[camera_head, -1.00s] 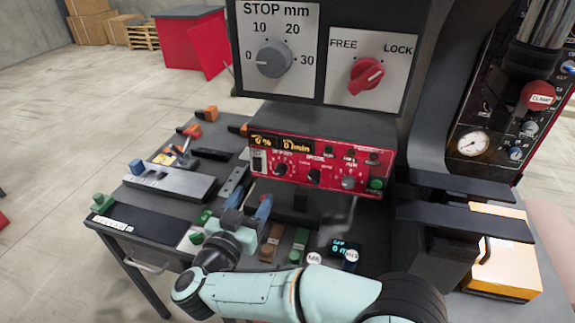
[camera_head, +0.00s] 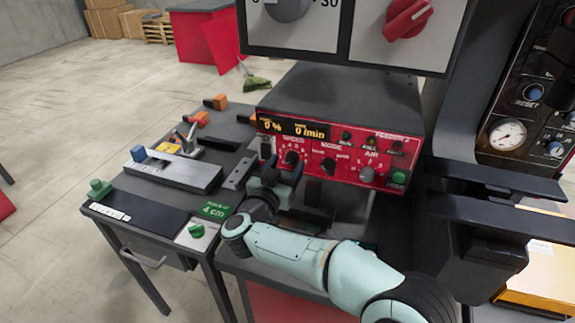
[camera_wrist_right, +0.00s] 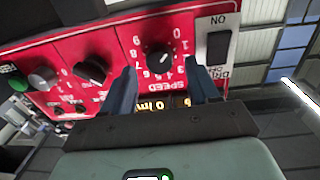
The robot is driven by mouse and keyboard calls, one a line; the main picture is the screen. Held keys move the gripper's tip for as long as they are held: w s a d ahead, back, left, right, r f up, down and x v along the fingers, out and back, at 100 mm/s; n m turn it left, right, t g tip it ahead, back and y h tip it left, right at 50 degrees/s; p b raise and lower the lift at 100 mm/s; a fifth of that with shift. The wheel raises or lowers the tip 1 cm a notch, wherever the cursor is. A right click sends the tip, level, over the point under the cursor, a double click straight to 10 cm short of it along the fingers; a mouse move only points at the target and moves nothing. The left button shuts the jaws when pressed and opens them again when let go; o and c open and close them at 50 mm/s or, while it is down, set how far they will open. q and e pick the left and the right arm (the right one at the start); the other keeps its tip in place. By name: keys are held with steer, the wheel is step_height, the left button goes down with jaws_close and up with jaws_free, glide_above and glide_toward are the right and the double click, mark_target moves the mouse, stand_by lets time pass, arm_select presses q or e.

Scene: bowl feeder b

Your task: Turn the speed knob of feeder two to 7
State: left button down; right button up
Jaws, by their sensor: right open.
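The red control panel (camera_head: 330,150) has a lit display reading 0 % and 0 /min. Its black speed knob (camera_head: 291,158) sits on the left part of the panel. In the right wrist view the speed knob (camera_wrist_right: 159,58) has a ring of numbers around it, upside down. I cannot tell which number it points to. My right gripper (camera_head: 274,170) is open and empty, just in front of the panel near this knob. In the right wrist view the right gripper's fingers (camera_wrist_right: 163,76) appear on either side of the knob, apart from it.
A black mode knob (camera_head: 328,167) and a green button (camera_head: 399,177) are further right on the panel. A side table (camera_head: 150,205) holds blocks and fixtures.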

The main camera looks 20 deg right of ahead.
steer(key=shift+x, duration=0.9)
steer(key=c, duration=1)
steer(key=shift+c, duration=0.2)
